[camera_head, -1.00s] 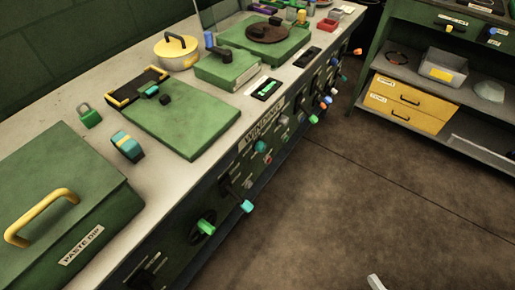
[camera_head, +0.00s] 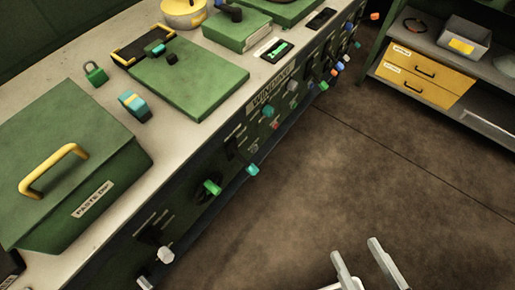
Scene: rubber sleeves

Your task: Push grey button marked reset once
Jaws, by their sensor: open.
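The green bench front (camera_head: 235,135) carries several coloured knobs and levers under a label that seems to read "WINDING". A small grey control (camera_head: 293,99) sits on this panel, near a teal knob (camera_head: 267,111) and a red one (camera_head: 275,124). No "reset" marking is legible, so I cannot tell whether this is the reset button. My gripper (camera_head: 354,247) shows at the bottom right as two pale fingers, spread apart and empty, over the floor and well away from the panel.
A green lever (camera_head: 212,187), a teal lever (camera_head: 252,169) and a pale knob (camera_head: 166,254) stick out from the bench front. A green "PASTE DIP" box (camera_head: 70,185) stands on the benchtop. Shelves with yellow drawers (camera_head: 420,72) are at upper right. The floor (camera_head: 350,150) between is clear.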

